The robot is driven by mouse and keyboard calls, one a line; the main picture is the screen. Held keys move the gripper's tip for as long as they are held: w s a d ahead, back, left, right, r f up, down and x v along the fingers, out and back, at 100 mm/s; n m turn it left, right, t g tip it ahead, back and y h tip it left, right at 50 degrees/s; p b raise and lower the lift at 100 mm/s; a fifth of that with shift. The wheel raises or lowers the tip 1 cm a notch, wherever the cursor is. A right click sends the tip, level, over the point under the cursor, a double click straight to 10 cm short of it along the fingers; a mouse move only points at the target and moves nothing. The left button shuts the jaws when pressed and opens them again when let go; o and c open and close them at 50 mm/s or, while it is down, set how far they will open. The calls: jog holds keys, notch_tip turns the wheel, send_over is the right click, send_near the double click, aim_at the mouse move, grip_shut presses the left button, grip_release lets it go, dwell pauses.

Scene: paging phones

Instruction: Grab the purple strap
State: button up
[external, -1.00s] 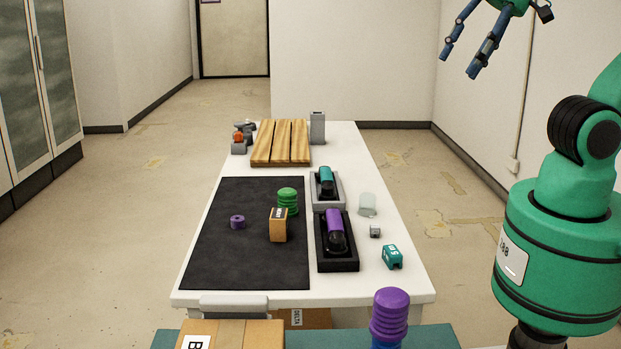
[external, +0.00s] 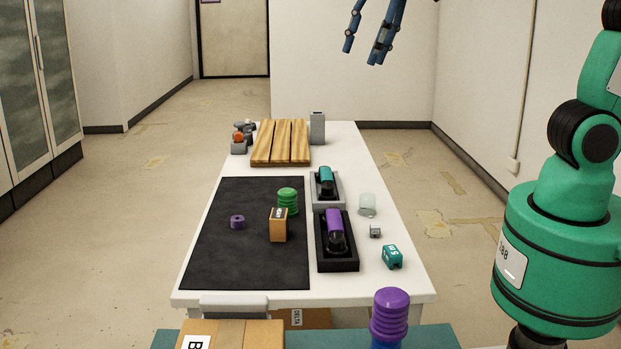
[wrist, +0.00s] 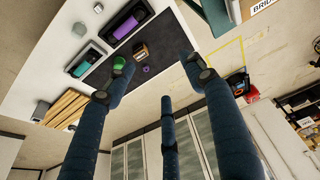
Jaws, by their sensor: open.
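A small purple ring-shaped piece (external: 237,222), which looks like the strap, lies on the black mat (external: 215,262) on the white table. It also shows in the wrist view (wrist: 146,69), small and beyond my fingers. My gripper (external: 363,48) is high above the far end of the table, up and to the right of the ring in the external view. Its blue fingers are spread and hold nothing; they also show in the wrist view (wrist: 160,82). The top of my gripper is cut off by the external view's edge.
Right of the ring on the mat stand an orange-tan box (external: 279,226) and a green ribbed piece (external: 287,199). A purple handset (external: 334,221) sits in a black cradle, a teal one (external: 325,180) in a grey cradle. The mat's left part is clear.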

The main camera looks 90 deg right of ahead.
jog(key=w+d+f+g, duration=0.1)
jog(key=w+d+f, duration=0.2)
jog(key=w, duration=0.3)
jog(key=w+d+f, duration=0.2)
jog(key=w+d, duration=0.1)
jog(key=w, duration=0.3)
jog(key=n+g+b, duration=0.2)
jog(key=n+g, duration=0.1)
send_over(239, 218)
notch_tip(239, 218, down, 29)
jog(key=shift+a, duration=0.1)
jog(key=shift+f, duration=0.1)
jog(key=shift+f+b, duration=0.6)
jog(key=shift+f, duration=3.55)
jog(key=shift+f, duration=0.1)
jog(key=shift+w+f+b, duration=0.1)
jog(key=shift+f+b, duration=0.65)
jog(key=shift+f, duration=1.75)
